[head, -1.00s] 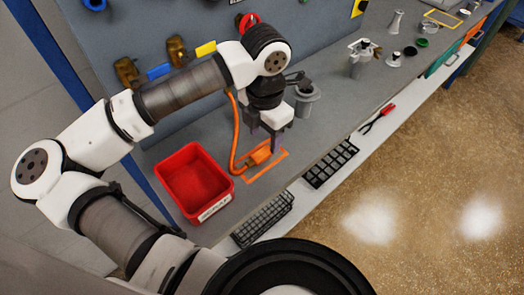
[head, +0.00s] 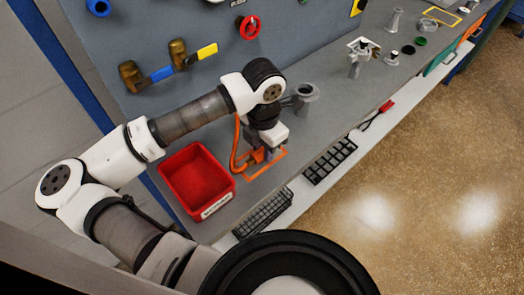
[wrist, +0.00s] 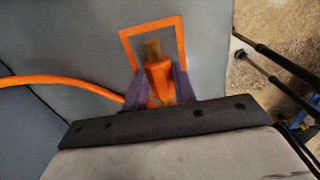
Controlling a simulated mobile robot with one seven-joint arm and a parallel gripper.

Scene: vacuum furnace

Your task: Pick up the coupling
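The coupling (wrist: 158,78) is an orange body with a brass-coloured tip, on the end of an orange hose (wrist: 60,83). It lies at an orange outlined rectangle (wrist: 182,45) on the grey bench. In the head view the coupling (head: 257,155) is partly hidden by my gripper (head: 262,152), which is low over it. In the wrist view my gripper (wrist: 159,80) has one purple-grey finger on each side of the orange body. The fingers are apart and look open around it; contact is hard to judge in the blur.
A red bin (head: 196,182) stands left of the coupling. A grey cylindrical fitting (head: 305,101) stands close behind my gripper. Black racks (head: 329,160) lie on the lower white ledge along the bench's front edge. Valves with blue and yellow handles (head: 207,51) are on the back panel.

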